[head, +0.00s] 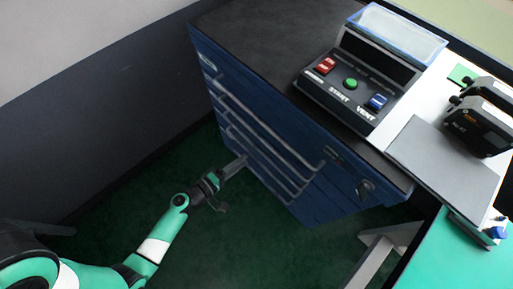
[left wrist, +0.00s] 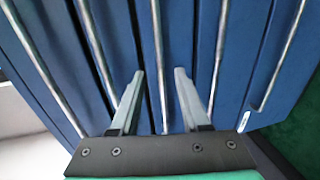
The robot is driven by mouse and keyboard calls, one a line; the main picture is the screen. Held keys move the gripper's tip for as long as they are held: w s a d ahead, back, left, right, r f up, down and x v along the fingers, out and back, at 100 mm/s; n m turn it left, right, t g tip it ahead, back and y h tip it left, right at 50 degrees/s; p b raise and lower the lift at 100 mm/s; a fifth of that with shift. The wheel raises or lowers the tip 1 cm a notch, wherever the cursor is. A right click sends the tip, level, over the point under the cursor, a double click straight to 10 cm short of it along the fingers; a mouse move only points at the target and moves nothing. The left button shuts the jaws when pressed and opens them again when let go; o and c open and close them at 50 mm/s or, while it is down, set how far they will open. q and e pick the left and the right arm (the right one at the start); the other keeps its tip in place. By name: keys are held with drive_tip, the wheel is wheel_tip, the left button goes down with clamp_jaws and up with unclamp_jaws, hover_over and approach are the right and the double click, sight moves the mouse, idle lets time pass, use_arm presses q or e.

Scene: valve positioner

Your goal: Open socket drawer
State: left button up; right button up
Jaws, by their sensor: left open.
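A blue drawer cabinet (head: 260,130) with several long silver bar handles stands at the middle of the head view. All its drawers look shut. I cannot tell which one is the socket drawer. My left gripper (head: 240,165) is at the cabinet's front, by the lower handles. In the left wrist view my left gripper (left wrist: 160,78) is open, its two fingers pointing at the drawer fronts. One bar handle (left wrist: 157,45) runs between the fingers. I cannot tell whether the fingers touch it. My right gripper is not in view.
On the cabinet's dark top (head: 262,35) stands a control box (head: 350,85) with red, green and blue buttons. A black device (head: 478,125) and a grey plate (head: 440,160) are to its right. The green floor (head: 270,240) before the cabinet is mostly clear.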

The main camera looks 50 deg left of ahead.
use_arm(q)
drive_tip(key=w+f+b, duration=0.1)
drive_tip(key=w, duration=0.6)
drive_tip(key=shift+w+a+f, duration=0.15)
drive_tip(key=shift+w+f, duration=0.1)
drive_tip(key=shift+w, duration=0.05)
clamp_jaws()
idle(0.9)
